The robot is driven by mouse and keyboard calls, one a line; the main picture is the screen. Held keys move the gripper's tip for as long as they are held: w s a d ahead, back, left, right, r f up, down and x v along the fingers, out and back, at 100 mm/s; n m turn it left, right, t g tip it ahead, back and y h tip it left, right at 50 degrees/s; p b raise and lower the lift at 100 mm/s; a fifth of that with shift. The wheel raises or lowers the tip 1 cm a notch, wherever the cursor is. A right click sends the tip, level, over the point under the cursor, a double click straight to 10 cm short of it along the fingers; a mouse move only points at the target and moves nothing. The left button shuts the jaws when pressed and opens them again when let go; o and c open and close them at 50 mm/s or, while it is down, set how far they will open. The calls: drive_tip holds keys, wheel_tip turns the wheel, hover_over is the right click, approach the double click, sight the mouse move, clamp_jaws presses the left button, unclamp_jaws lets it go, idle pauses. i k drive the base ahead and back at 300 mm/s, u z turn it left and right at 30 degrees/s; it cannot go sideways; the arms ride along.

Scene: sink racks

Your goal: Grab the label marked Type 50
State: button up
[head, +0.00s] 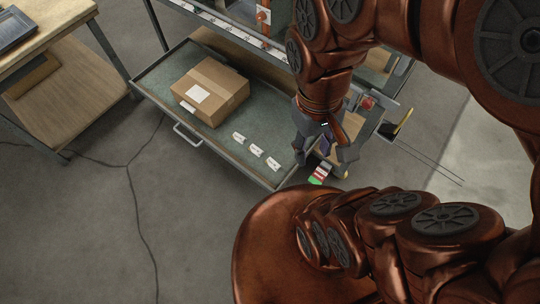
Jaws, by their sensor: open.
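Three small white labels lie in a slanted row on the drawer's green surface: a left one (238,137), a middle one (256,150) and a right one (273,163). Each has dark print too small to read, so I cannot tell which is Type 50. My gripper (324,158) is open, pointing down, to the right of the right label, near the drawer's right end. It appears apart from all three labels. My arm hides part of the area behind it.
A cardboard box (222,81) with a white sticker stands on the pulled-out drawer (160,88), left of the labels. A red, white and green item (319,174) shows just below my gripper. A wooden table (62,30) stands at the left. Cables cross the floor.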

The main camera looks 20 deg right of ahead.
sight(270, 161)
drive_tip(key=z, duration=2.55)
drive_tip(key=k, duration=1.35)
drive_tip(key=u, duration=1.9)
drive_tip(key=i, duration=0.5)
